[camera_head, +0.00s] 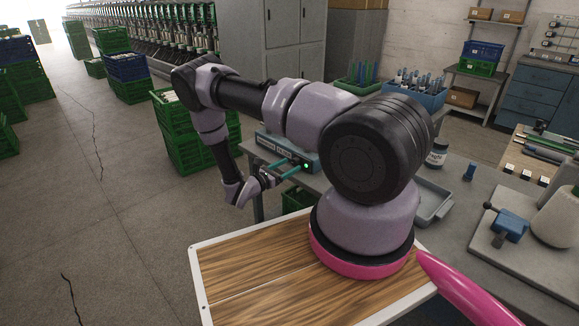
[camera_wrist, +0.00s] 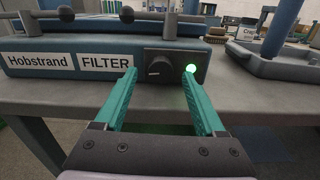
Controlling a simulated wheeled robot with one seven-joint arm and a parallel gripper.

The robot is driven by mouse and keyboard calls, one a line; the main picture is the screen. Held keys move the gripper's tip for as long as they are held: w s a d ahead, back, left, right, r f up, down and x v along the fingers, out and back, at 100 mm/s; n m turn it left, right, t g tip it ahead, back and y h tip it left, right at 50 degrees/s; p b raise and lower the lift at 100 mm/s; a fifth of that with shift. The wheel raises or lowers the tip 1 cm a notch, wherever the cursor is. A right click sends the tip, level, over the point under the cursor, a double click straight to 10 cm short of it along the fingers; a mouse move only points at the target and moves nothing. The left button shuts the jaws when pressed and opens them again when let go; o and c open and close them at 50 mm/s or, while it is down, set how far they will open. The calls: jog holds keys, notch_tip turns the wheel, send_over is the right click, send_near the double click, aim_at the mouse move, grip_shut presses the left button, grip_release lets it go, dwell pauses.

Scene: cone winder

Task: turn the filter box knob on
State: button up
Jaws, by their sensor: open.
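The filter box (camera_wrist: 40,60) is a blue-grey box on a grey bench, with "Hobstrand" and "FILTER" labels on its front. It also shows in the head view (camera_head: 267,139). Its dark round knob (camera_wrist: 160,68) has a pale pointer line lying nearly sideways. A green lamp (camera_wrist: 191,68) right of the knob is lit. My gripper (camera_wrist: 160,72) has teal fingers, open, with tips on either side of the knob. I cannot tell whether they touch it. In the head view my gripper (camera_head: 287,170) reaches the box front, and the knob is hidden.
The grey bench (camera_wrist: 270,98) runs under the box. Green crates (camera_head: 190,150) are stacked on the floor to the left.

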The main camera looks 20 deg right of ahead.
jog(key=shift+w+d, duration=0.1)
jog(key=shift+d, duration=0.35)
grip_shut()
jog(key=shift+m, duration=0.8)
grip_release()
jog(key=shift+a, duration=0.1)
jog(key=v, duration=1)
jog(key=shift+a, duration=0.3)
